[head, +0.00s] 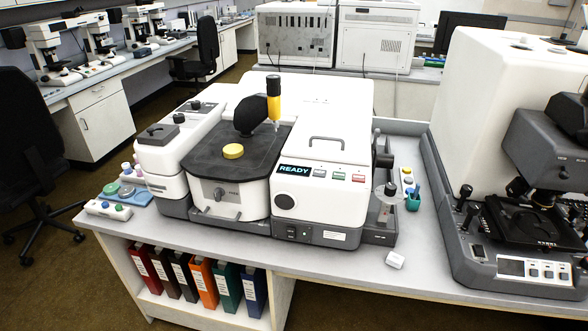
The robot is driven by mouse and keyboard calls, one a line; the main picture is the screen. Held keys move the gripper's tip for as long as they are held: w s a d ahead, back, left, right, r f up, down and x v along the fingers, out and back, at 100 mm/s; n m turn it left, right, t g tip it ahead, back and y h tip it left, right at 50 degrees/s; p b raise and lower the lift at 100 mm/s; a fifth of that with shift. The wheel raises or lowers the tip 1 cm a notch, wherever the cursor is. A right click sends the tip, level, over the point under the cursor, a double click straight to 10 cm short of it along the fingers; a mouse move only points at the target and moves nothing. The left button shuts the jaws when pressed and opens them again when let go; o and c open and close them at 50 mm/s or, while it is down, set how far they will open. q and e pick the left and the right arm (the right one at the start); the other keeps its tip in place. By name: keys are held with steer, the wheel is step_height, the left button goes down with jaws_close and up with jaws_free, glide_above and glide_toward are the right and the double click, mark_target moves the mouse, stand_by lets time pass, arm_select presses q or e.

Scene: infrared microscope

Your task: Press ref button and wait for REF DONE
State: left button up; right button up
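The white and grey infrared instrument (321,213) stands on the bench in the middle of the head view. Its small dark display (294,169) reads READY. A row of small buttons sits right of the display: a pale one (320,173), a green-marked one (339,176) and a red-marked one (358,178). Their lettering is too small to read, so I cannot tell which is the ref button. Neither of my grippers is in view.
A large microscope (510,170) stands at right. Small bottles (126,168) stand at left, a teal cup (413,203) right of the instrument.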

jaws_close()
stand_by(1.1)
